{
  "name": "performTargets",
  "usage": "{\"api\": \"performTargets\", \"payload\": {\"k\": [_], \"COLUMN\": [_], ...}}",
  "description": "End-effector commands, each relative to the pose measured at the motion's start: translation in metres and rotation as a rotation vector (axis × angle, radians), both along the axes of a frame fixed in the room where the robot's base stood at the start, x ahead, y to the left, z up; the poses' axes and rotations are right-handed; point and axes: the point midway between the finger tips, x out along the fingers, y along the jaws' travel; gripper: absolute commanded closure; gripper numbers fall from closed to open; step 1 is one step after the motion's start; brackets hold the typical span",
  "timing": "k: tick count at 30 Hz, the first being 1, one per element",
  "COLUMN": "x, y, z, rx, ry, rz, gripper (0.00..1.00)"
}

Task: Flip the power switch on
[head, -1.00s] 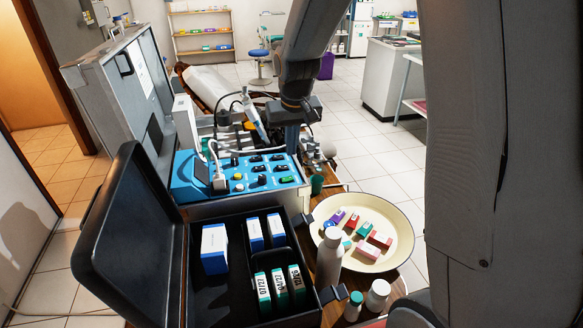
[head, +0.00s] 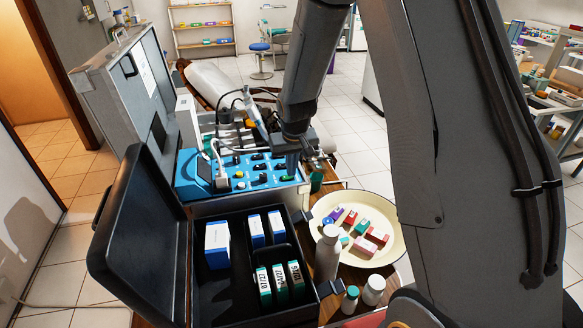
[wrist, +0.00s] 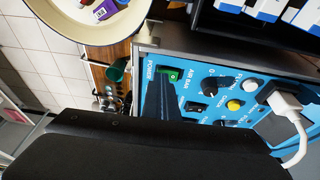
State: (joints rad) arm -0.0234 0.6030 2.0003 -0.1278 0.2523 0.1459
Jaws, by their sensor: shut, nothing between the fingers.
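The blue control panel (head: 195,188) stands behind the open black case. The green power switch (head: 288,178) is at its right front corner. In the wrist view the green switch (wrist: 174,75) shows beside the POWER lettering, with a small round mark on its face. My gripper (head: 292,168) is shut and empty, pointing down right at the switch. In the wrist view its dark fingertips (wrist: 162,84) overlap the lower left part of the switch. I cannot tell whether they touch it or which way the rocker is tilted.
Black knobs and a yellow button (wrist: 234,105) lie near the switch, and a white plug (wrist: 285,103) with a cable is farther along. The black case (head: 140,240) holds several boxes.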

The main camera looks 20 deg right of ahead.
Motion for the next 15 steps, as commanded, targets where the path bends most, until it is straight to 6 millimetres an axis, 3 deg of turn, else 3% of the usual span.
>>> {"api": "performTargets", "payload": {"k": [15], "x": [-0.0004], "y": [-0.0015], "z": [-0.0052], "rx": [0.0], "ry": [0.001], "rz": [0.0], "gripper": [1.0]}}
